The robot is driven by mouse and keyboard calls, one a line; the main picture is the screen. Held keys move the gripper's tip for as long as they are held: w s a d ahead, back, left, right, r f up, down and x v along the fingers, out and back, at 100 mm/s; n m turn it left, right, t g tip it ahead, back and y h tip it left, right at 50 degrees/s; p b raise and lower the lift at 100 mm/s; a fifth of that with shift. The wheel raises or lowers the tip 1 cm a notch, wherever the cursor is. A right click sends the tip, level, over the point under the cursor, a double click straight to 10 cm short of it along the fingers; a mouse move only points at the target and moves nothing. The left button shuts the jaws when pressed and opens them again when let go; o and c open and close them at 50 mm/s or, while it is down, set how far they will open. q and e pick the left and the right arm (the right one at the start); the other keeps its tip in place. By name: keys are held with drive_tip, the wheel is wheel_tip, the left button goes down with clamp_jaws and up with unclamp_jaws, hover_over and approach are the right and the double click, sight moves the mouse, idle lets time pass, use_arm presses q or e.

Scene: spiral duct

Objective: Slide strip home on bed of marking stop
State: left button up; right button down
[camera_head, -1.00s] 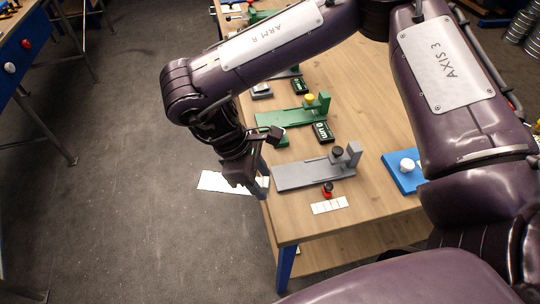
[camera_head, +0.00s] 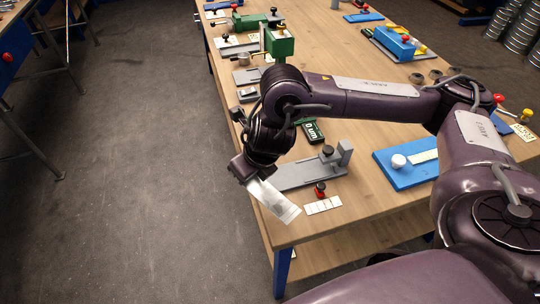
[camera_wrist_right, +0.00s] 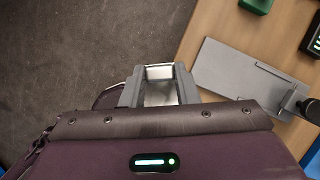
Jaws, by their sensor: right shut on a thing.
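My right gripper (camera_head: 250,180) is shut on a pale flat strip (camera_head: 276,204). The strip juts down and right from the jaws, over the table's near left edge, and overlaps the near end of the bed in the picture. In the right wrist view my gripper (camera_wrist_right: 160,75) has a light piece of the strip (camera_wrist_right: 158,93) between its fingers. The grey marking stop (camera_head: 309,173) lies on the table, with an upright block at its right end and a black knob. Its flat bed also shows in the right wrist view (camera_wrist_right: 228,75), apart from the fingers. My left gripper is out of view.
A blue fixture (camera_head: 405,176) with a white knob stands to the right. A green gauge (camera_head: 311,131) lies behind. Open floor is left of the table.

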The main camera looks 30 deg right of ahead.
sight(283, 177)
drive_tip(key=n, duration=0.1)
drive_tip(key=d+n, duration=0.1)
drive_tip(key=n+y, duration=0.1)
drive_tip(key=shift+w+d+f, duration=0.3)
drive_tip(key=shift+w+d, duration=0.05)
drive_tip(key=shift+w, duration=0.05)
drive_tip(key=shift+w+d+f+n+g+y+b, duration=0.35)
drive_tip(key=shift+d+f+n+g+b, duration=0.35)
drive_tip(key=shift+n, duration=0.9)
drive_tip(key=shift+w+d+f+n+g+y+b, duration=0.2)
drive_tip(key=shift+d+f+n+g+y+b, duration=0.25)
drive_tip(key=shift+d+n, duration=0.9)
drive_tip(key=shift+w+d+f+n+g+y+b, duration=0.35)
drive_tip(key=shift+d+f+n+g, duration=0.25)
drive_tip(key=shift+n, duration=1.25)
drive_tip(key=shift+f+b, duration=1.1)
drive_tip(key=shift+f, duration=1)
drive_tip(key=shift+s+d+r, duration=0.1)
drive_tip(key=shift+d+r, duration=0.05)
drive_tip(key=shift+d, duration=0.25)
drive_tip(key=shift+s+d, duration=0.2)
drive_tip(key=shift+d, duration=0.45)
drive_tip(key=shift+s+d, duration=0.2)
drive_tip(key=shift+d, duration=0.4)
drive_tip(key=shift+s+d, duration=0.2)
drive_tip(key=shift+d, duration=0.55)
drive_tip(key=shift+d+f, duration=0.1)
drive_tip(key=shift+f, duration=0.15)
